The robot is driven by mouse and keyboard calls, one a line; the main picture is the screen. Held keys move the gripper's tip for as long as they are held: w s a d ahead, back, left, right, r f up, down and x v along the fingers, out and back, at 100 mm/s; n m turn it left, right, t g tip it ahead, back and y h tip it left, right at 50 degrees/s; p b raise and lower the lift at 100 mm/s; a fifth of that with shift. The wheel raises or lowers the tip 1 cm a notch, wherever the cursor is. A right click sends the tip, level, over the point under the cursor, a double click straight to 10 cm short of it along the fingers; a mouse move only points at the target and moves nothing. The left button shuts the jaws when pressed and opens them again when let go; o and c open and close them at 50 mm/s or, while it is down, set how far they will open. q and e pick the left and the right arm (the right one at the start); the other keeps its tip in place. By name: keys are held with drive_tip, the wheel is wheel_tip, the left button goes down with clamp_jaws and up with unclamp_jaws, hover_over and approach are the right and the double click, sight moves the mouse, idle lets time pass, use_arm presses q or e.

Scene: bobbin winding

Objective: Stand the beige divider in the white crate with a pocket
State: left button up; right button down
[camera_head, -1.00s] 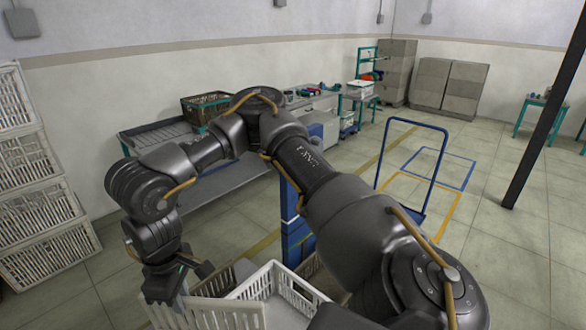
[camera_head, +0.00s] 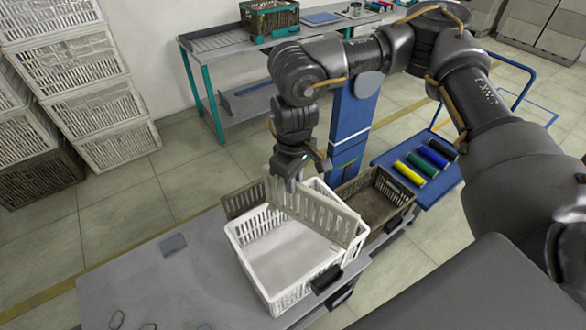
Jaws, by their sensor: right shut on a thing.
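The beige divider (camera_head: 318,214) is a slatted panel. It hangs tilted from my right gripper (camera_head: 292,176), sloping down to the right. The right gripper is shut on its upper left part. The white crate (camera_head: 279,292) stands on the grey table, with a bare pale floor visible inside. The divider overlaps the crate's far and right side in the view and hides part of its rim. I cannot tell whether its lower edge is inside or above the crate, and I cannot make out a pocket. My left gripper is not in view.
A brown crate (camera_head: 374,204) stands close behind the white crate on the right; another brown one (camera_head: 237,203) is partly hidden behind it. The grey table (camera_head: 172,288) has free room at left, with a few small flat items. A blue cart (camera_head: 398,188) holds several coloured spools.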

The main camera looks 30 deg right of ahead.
drive_tip(key=shift+m, duration=0.4)
drive_tip(key=w+p, duration=0.1)
drive_tip(key=w+a+p, duration=0.1)
drive_tip(key=w+r+p, duration=0.1)
drive_tip(key=w, duration=0.1)
drive_tip(key=shift+a+p, duration=0.2)
drive_tip(key=shift+p, duration=0.2)
drive_tip(key=w+d+f+m+p, duration=0.1)
drive_tip(key=d+f, duration=0.1)
drive_tip(key=f, duration=0.4)
drive_tip(key=w+d+f+m+p, duration=0.2)
drive_tip(key=f, duration=0.5)
drive_tip(key=shift+w+f, duration=0.25)
drive_tip(key=shift+f, duration=0.05)
